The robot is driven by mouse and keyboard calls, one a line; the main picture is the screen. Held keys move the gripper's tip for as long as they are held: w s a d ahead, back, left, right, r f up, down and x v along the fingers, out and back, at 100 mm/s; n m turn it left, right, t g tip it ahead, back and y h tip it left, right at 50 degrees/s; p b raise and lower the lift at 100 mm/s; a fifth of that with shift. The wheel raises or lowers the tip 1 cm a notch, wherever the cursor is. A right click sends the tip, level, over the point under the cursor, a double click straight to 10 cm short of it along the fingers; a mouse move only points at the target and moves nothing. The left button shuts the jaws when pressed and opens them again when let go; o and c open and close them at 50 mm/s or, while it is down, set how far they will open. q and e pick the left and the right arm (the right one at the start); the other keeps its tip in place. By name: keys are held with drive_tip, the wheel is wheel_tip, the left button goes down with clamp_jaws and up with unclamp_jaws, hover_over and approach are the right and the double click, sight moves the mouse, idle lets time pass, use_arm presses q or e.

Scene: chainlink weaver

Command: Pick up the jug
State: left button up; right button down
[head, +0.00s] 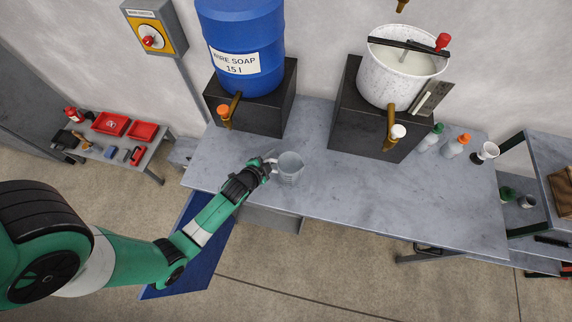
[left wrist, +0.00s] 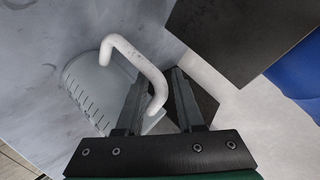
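The jug (head: 290,168) is a translucent grey measuring jug standing upright on the grey workbench, near its front edge. In the left wrist view the jug (left wrist: 88,88) shows graduation marks and a white handle (left wrist: 138,55). My left gripper (head: 267,164) is at the handle side of the jug. In the left wrist view its two fingers (left wrist: 157,78) are apart, with part of the handle between them and gaps visible beside it. My right gripper is not in view.
A blue soap barrel (head: 242,30) with a tap (head: 228,110) stands on a black block (head: 272,110) behind the jug. A white bucket (head: 395,82) stands on another block. The bench front (head: 390,210) is clear.

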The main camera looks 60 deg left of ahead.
use_arm(q)
drive_tip(key=shift+w+a+f, duration=0.35)
drive_tip(key=shift+w+f, duration=0.05)
drive_tip(key=shift+w, duration=0.05)
drive_tip(key=shift+c, duration=0.2)
clamp_jaws()
